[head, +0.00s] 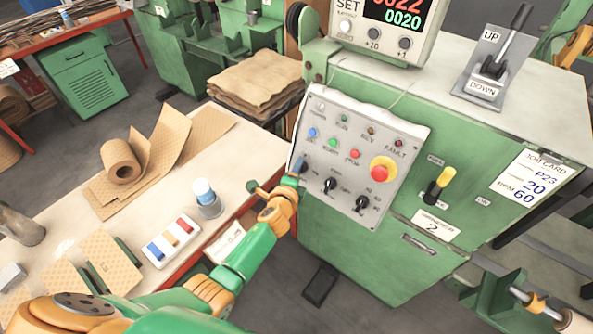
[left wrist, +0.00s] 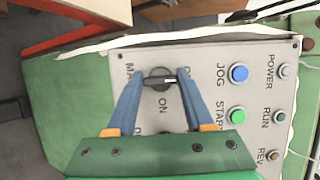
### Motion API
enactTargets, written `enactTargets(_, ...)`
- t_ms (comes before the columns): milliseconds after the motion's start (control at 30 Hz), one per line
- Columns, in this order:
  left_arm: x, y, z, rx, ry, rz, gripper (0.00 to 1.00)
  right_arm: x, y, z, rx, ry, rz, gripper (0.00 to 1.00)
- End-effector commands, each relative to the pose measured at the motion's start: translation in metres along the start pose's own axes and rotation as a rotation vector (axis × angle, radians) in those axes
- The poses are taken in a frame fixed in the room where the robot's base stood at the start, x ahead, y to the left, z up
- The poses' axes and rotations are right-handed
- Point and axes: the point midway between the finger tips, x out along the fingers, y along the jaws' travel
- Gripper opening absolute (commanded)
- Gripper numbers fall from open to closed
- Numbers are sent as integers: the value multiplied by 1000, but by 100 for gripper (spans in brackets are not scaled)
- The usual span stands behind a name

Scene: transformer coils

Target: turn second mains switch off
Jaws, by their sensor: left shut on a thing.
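The second machine's grey control panel (head: 345,160) stands on the green cabinet, whose label (head: 436,226) reads 2. My left gripper (head: 299,166) is at the panel's lower left, shut on the black rotary mains switch (left wrist: 160,79). In the left wrist view the blue fingers lie on either side of this knob, and its white mark points right. An "ON" label shows just below it there; the other labels around it are partly hidden by the fingers. In the head view the gripper largely hides the knob. My right gripper is in neither view.
Two more black knobs (head: 330,184) (head: 362,203) sit to the right of the gripper, below a red emergency stop (head: 383,169). A yellow-handled lever (head: 445,180) is farther right. A workbench (head: 185,222) with paper rolls and a glue bottle lies left.

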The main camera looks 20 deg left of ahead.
Motion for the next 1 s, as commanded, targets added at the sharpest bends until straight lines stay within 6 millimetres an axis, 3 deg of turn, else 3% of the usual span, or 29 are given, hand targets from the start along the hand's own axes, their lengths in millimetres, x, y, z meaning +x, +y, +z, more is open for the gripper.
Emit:
enactTargets(33,0,0,0,-3,1,1,58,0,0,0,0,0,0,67)
enactTargets(133,0,0,0,-2,1,0,82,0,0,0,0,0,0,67)
enactTargets(467,-4,-1,0,-1,0,0,82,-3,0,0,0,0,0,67)
enactTargets(733,-50,-2,0,-1,3,1,82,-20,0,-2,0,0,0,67)
enactTargets(1000,-70,0,-1,-2,2,1,82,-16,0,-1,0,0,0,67)
